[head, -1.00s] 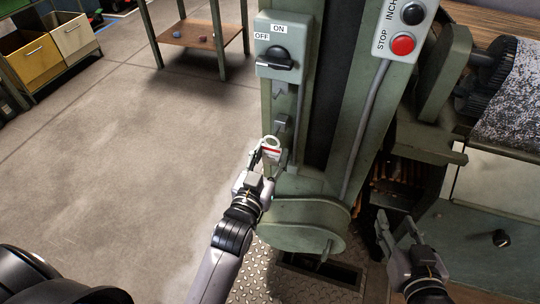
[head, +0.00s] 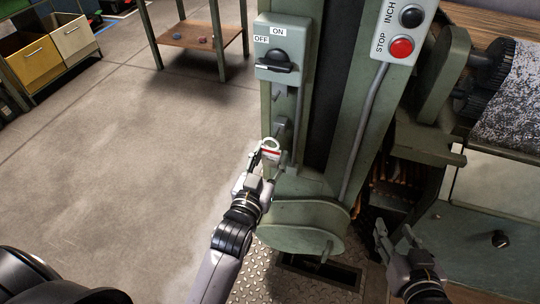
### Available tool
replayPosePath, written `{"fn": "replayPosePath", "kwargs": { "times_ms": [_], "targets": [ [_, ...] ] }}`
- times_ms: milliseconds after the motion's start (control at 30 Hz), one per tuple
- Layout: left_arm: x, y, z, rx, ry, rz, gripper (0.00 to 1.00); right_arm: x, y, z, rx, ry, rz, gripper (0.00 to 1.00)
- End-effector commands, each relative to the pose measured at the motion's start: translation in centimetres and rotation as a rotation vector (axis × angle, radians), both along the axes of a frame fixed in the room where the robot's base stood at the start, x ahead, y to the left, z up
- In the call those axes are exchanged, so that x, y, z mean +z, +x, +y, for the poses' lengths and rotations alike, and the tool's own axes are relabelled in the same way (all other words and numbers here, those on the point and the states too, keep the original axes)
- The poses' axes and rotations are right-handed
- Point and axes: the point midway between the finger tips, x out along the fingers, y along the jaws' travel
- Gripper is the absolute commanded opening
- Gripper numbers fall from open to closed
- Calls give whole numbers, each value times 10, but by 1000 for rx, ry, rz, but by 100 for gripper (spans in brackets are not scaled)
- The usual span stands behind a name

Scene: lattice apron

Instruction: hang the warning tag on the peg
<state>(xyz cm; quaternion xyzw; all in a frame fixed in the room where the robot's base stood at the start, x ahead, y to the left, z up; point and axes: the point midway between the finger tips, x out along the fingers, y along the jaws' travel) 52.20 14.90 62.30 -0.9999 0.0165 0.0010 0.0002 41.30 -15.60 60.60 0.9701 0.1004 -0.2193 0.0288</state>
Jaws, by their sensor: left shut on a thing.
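The warning tag (head: 270,153) is a small white and red piece with a pale ring at its top. My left gripper (head: 264,163) is shut on it and holds it in front of the green machine column. A small peg-like fitting (head: 281,125) sticks out of the column just above the tag, and another similar fitting (head: 278,97) is higher, under the switch box. The tag's ring is close below the lower fitting; I cannot tell whether they touch. My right gripper (head: 396,232) is open and empty at the lower right.
A grey switch box (head: 277,48) with an ON/OFF knob is on the column above. A STOP and INCH button box (head: 404,32) is at the upper right. A rounded green cover (head: 305,222) bulges below the tag. The floor to the left is clear.

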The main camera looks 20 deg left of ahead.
Motion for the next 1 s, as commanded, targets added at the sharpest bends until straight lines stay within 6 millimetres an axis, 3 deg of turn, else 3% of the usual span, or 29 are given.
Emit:
{"fn": "replayPosePath", "kwargs": {
  "times_ms": [1000],
  "targets": [
    [0,-1,0,0,0,1,16,-18,-15,-7,-10,-28,117,40]
  ]
}}
